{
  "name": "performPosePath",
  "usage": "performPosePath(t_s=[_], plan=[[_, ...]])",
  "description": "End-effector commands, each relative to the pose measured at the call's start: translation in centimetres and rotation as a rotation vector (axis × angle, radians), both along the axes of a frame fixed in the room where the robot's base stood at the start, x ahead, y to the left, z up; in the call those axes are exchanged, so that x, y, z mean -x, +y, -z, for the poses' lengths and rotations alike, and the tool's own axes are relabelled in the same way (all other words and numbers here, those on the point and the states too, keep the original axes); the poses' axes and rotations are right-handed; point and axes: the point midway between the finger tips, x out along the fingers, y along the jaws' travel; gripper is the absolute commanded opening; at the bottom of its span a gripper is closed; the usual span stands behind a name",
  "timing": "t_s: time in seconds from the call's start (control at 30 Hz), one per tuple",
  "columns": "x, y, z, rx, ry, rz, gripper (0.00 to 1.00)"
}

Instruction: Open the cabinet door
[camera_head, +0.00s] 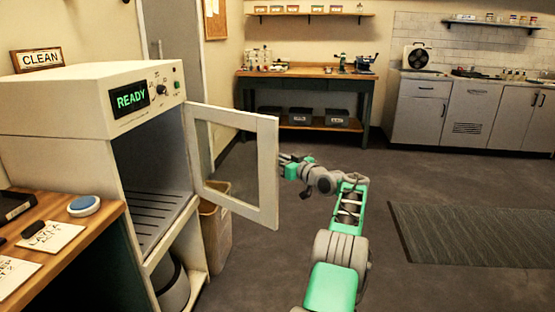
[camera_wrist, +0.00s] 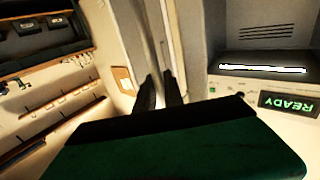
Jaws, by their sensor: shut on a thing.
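The cabinet (camera_head: 55,115) is a pale box with a green "READY" display, which also shows upside down in the wrist view (camera_wrist: 289,104). Its door (camera_head: 268,170), a pale frame around a clear pane, stands swung well out to the right, and the dark interior with a slatted shelf is exposed. My gripper (camera_head: 284,160) is at the door's free edge, partly hidden behind it. In the wrist view my gripper's dark fingers (camera_wrist: 160,91) are close together at a pale upright strip, shut on the door. The exact grip point is unclear.
A wooden side table (camera_head: 75,250) with cards and a round blue-topped object stands at front left. A bin (camera_head: 215,240) sits below the door. A workbench (camera_head: 305,72) and grey counters (camera_head: 420,110) line the back. The floor at right is clear around a dark mat (camera_head: 475,235).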

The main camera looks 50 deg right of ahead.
Motion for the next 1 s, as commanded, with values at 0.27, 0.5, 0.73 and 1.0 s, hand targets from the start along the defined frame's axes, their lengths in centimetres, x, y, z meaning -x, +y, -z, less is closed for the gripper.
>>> performPosePath(t_s=[0.27, 0.5, 0.73, 1.0], plan=[[0.0, 0.0, -0.1, 0.001, -0.001, 0.0, 0.22], [0.3, -0.2, -0.1, 0.001, 0.0, 0.003, 0.22], [4.2, 0.1, -0.2, -0.001, 0.001, 0.006, 0.22], [8.0, 0.7, 0.0, 0.0, 0.0, 0.003, 0.22]])
